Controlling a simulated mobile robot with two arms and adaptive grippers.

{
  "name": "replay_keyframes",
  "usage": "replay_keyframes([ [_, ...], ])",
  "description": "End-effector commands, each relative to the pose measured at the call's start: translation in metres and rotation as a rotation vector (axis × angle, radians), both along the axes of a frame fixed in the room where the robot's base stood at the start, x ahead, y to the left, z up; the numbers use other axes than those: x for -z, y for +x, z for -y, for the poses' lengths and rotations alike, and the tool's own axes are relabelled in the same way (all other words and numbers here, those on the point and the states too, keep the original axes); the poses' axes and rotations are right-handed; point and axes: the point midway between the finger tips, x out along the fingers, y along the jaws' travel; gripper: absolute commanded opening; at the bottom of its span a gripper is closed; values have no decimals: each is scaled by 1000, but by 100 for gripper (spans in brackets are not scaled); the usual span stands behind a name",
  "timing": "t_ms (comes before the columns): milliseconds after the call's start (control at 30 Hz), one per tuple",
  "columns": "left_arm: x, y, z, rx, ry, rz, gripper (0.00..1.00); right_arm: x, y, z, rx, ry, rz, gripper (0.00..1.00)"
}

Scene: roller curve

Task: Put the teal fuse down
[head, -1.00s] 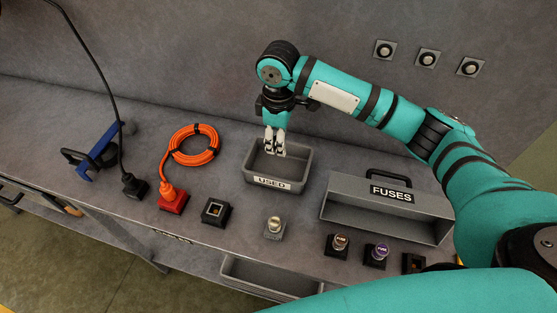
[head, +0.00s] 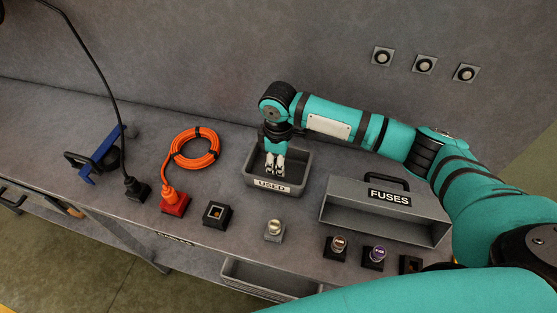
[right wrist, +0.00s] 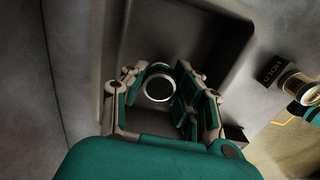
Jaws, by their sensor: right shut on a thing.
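My right gripper (head: 274,172) points down inside the grey bin labelled USED (head: 298,187), its fingertips below the rim. It is shut on the fuse, which shows in the right wrist view as a round end with a bright metal rim (right wrist: 160,88) between the fingers. The bin wall also shows in the right wrist view (right wrist: 215,28). My left gripper is out of view.
A grey FUSES box (head: 430,232) stands to the right. In front are a pale-topped fuse on a block (head: 274,230), a brown-topped fuse (head: 338,243), a purple-topped fuse (head: 376,254) and an empty black socket (head: 217,214). An orange cable coil (head: 184,158) lies left.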

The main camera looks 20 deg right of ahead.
Motion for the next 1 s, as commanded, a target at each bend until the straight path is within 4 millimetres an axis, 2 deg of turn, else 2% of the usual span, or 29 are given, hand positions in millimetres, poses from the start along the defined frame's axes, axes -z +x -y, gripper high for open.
replay_keyframes([
  [167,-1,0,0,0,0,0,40,5,0,0,0,1,-1,0],
  [200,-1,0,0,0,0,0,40,5,0,0,0,1,0,30],
  [367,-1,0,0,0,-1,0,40,5,0,0,0,1,-1,50],
  [633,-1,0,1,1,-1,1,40,4,0,0,0,1,1,50],
  [733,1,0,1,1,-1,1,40,-3,1,0,0,1,3,50],
  [867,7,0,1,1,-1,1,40,-22,1,-1,-2,3,4,50],
  [1000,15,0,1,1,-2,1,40,-54,1,-1,-1,2,6,50],
])
